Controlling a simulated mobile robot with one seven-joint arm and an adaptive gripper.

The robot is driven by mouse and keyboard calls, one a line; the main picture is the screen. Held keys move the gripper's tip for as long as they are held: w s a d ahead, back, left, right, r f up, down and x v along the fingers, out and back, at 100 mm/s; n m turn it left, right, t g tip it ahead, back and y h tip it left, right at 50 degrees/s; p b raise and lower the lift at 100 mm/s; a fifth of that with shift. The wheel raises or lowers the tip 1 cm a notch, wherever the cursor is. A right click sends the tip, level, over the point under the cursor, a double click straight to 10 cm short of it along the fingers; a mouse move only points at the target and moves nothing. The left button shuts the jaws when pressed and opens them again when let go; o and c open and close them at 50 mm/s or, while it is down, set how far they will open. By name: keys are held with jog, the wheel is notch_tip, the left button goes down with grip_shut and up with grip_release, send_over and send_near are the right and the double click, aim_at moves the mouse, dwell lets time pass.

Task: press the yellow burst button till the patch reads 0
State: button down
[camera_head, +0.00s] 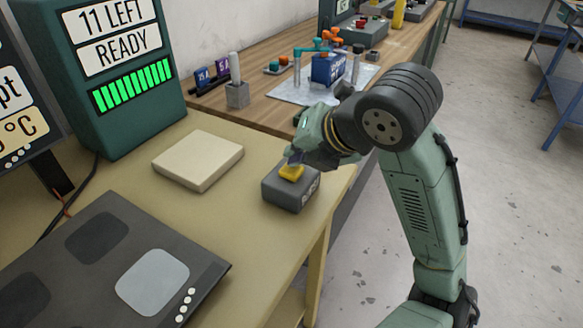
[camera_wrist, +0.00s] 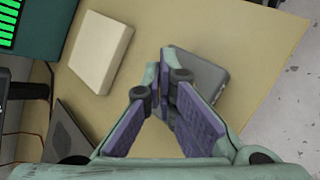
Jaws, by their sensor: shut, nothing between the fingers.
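The yellow burst button (camera_head: 291,172) sits on top of a dark grey box (camera_head: 292,196) near the table's right edge. My gripper (camera_head: 295,158) is shut, pointing down with its tips right at the button; I cannot tell whether they touch it. In the wrist view my gripper's purple-padded fingers (camera_wrist: 162,112) hide the button, and part of the grey box (camera_wrist: 208,75) shows behind them. A green display unit (camera_head: 105,80) at the back left reads "11 LEFT" and "READY" above a row of lit green bars.
A cream block (camera_head: 199,160) lies left of the button box, also in the wrist view (camera_wrist: 98,52). A dark panel with grey patches (camera_head: 110,262) lies at front left. A wooden bench (camera_head: 275,103) with small parts stands behind. The tabletop (camera_head: 215,220) between is clear.

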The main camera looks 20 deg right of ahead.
jog(key=shift+f+b, duration=0.55)
dwell(0.5)
jog(key=shift+r, duration=0.1)
jog(key=shift+r+p, duration=0.6)
jog(key=shift+r, duration=0.25)
jog(key=shift+r+p, duration=1.8)
jog(key=shift+r, duration=0.75)
